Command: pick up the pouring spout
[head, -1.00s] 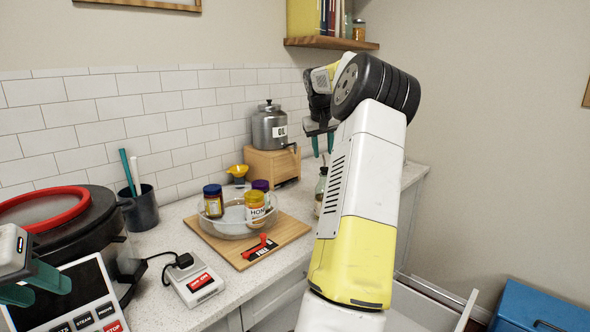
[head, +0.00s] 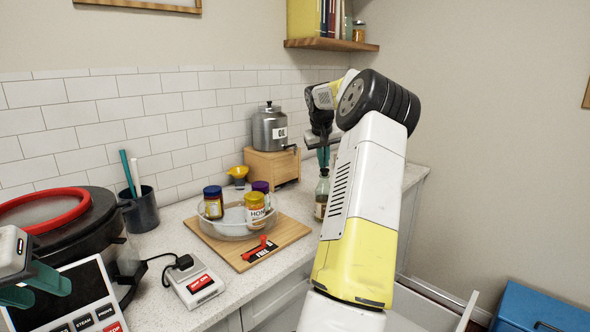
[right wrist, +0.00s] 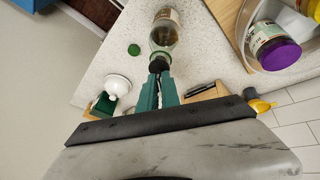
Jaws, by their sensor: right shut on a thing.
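A glass bottle (head: 321,203) with brown content stands on the counter, partly hidden behind my right arm in the head view. It also shows in the right wrist view (right wrist: 165,28). The dark pouring spout (right wrist: 158,64) is at the bottle's mouth. My right gripper (right wrist: 159,76) has its green fingers closed together on the spout. In the head view my right gripper (head: 323,157) is just above the bottle. My left gripper (head: 33,289) is at the far left, with its green fingers apart and empty.
A clear dish (head: 234,229) with several jars sits on a wooden board (head: 290,233). A drawer (head: 463,314) stands open below.

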